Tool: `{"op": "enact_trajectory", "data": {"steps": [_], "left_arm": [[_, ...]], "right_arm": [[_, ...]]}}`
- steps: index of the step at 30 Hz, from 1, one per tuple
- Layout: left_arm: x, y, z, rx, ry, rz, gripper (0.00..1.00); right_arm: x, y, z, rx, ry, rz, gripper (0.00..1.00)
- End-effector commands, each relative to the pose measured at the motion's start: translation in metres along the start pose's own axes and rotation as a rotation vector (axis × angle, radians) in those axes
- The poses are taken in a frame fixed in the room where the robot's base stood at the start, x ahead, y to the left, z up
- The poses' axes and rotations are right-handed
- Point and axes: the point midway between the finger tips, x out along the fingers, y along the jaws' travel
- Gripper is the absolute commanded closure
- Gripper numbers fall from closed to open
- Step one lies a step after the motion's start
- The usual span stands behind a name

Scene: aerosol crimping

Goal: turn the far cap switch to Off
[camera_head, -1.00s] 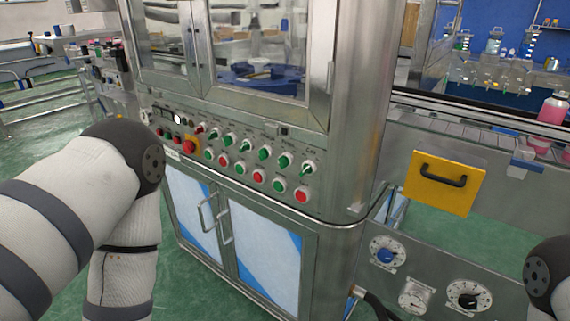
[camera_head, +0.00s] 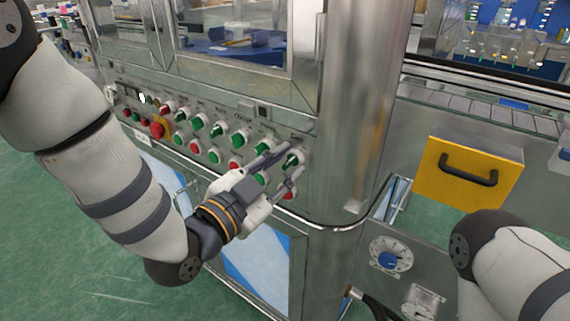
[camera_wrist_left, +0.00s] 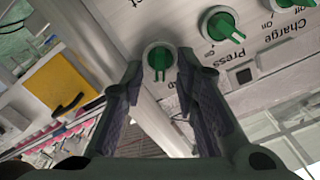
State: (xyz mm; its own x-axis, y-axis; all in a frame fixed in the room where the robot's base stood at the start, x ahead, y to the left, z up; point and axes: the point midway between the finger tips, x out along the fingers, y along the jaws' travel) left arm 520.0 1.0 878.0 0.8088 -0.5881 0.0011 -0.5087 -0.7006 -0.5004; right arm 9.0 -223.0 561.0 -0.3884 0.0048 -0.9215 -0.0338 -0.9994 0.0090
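The cap switch is the green rotary knob (camera_head: 292,160) at the right end of the upper row on the sloping panel. In the left wrist view this green knob (camera_wrist_left: 158,60) sits on a pale round collar, its bar pointing roughly up and down in the picture. Its label is mostly hidden by a finger. My left gripper (camera_head: 294,161) is open, with one finger on either side of the knob. In the left wrist view the fingertips (camera_wrist_left: 159,66) flank it; I cannot tell whether they touch it. My right gripper is out of view.
Another green switch (camera_wrist_left: 222,24) is close beside the cap switch. A red button (camera_head: 288,194) lies just below the left fingers. A red emergency stop (camera_head: 158,127) is farther left. A steel column (camera_head: 345,150) and a yellow drawer front (camera_head: 467,176) stand to the right.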

Motion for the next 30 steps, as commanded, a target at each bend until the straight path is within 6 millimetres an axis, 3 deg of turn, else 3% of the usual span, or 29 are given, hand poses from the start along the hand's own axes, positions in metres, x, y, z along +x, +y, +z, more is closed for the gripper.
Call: {"op": "enact_trajectory", "data": {"steps": [9, 13, 30], "left_arm": [[0.0064, 0.0001, 0.0000, 0.000, -0.001, 0.001, 0.72], [0.0063, 0.0001, 0.0001, 0.000, -0.001, 0.000, 1.00], [0.0060, -0.0019, -0.0016, -0.104, 0.000, -0.001, 1.00]], "right_arm": [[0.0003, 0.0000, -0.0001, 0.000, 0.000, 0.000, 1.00], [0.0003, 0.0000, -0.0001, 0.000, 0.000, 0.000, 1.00], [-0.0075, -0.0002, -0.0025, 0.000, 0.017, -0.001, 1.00]]}}
